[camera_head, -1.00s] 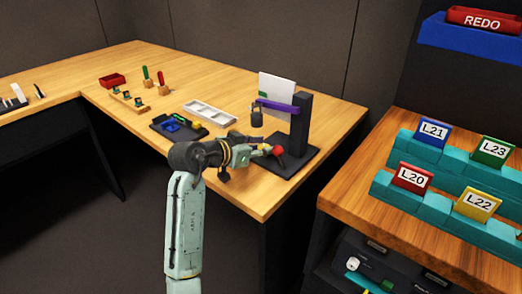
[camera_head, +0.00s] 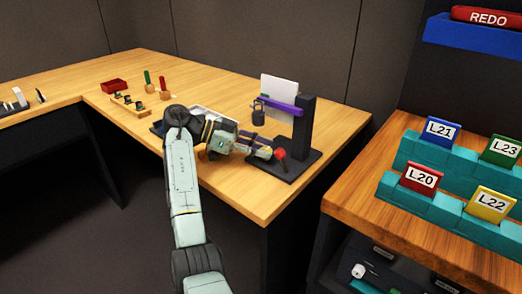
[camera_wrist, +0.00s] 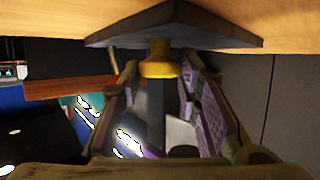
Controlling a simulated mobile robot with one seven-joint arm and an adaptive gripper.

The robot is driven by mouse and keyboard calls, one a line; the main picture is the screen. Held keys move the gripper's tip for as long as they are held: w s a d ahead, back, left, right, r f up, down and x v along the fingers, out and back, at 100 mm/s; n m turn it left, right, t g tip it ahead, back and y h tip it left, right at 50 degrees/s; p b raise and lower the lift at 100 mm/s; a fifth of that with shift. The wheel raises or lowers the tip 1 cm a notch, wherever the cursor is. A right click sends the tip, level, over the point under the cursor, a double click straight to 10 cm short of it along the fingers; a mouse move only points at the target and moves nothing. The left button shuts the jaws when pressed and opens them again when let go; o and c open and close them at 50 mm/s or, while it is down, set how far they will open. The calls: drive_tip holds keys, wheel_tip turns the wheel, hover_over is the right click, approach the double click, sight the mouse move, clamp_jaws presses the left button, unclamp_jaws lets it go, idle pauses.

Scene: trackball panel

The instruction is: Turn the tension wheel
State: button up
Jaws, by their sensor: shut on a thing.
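A black stand (camera_head: 304,140) with a flat base (camera_head: 285,168), an upright post and a purple arm (camera_head: 280,107) stands at the table's right end. A red knob (camera_head: 280,153), which looks like the tension wheel, is low on its front. My gripper (camera_head: 264,151) reaches it from the left, its fingertips at the knob and shut on it. In the wrist view, the fingers (camera_wrist: 160,100) lie either side of a dark upright bar with a yellow collar (camera_wrist: 160,59), under a dark plate (camera_wrist: 172,25). The exact contact is hidden.
A white card (camera_head: 279,88) stands at the purple arm, with a dark weight-like object (camera_head: 258,112) nearby. A red tray (camera_head: 114,86) and small tools lie farther left. A shelf of labelled blocks (camera_head: 440,180) is to the right. The table's front edge is close below my arm.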

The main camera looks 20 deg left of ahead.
drive_tip(key=shift+m+g, duration=0.3)
drive_tip(key=o, duration=0.8)
